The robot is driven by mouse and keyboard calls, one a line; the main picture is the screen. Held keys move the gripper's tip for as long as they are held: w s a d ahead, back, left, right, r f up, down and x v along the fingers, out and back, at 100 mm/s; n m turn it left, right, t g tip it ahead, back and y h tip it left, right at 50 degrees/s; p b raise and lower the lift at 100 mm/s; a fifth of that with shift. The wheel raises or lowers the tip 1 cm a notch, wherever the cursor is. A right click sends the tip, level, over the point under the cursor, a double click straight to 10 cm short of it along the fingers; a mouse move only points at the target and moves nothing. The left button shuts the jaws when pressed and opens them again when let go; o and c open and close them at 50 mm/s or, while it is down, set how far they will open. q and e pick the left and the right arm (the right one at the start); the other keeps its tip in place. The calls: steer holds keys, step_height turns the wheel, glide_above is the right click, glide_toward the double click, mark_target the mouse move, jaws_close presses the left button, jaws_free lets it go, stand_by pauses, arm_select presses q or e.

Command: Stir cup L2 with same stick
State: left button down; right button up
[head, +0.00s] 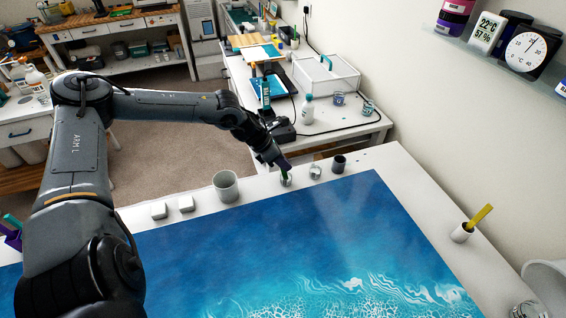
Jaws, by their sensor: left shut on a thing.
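My left arm reaches across from the left, and its gripper (284,165) is shut on a stick (285,173), of which a short green part shows. The stick points down into a small clear cup (287,182) on the table's far edge strip. The gripper is just above this cup. The stick's lower end and the cup's contents are too small to make out. A second small clear cup (315,172) stands just to the right. No label is readable, so I cannot tell which cup is L2. My right gripper is out of view.
A dark cup (339,164) and a larger grey-white container (226,187) flank the small cups. Two white blocks (186,203) stand further left. A blue-and-white resin panel (270,250) fills the table's middle. A white holder with a yellow stick (480,215) stands right.

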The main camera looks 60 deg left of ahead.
arm_select(q)
steer(key=shift+a, duration=0.15)
steer(key=shift+r, duration=0.15)
steer(key=shift+s+a+r+p, duration=0.1)
steer(key=shift+s+r+p, duration=0.05)
steer(key=shift+r+p, duration=0.75)
steer(key=shift+s+a+r+p, duration=0.15)
steer(key=shift+r+p, duration=0.6)
steer(key=shift+r, duration=0.3)
steer(key=shift+s+a+r+p, duration=0.1)
steer(key=shift+s+r+p, duration=0.05)
steer(key=shift+r+p, duration=0.75)
steer(key=shift+r, duration=0.15)
steer(key=shift+r, duration=0.2)
step_height(320, 180, up, 4)
steer(key=p, duration=0.3)
steer(key=shift+r, duration=0.25)
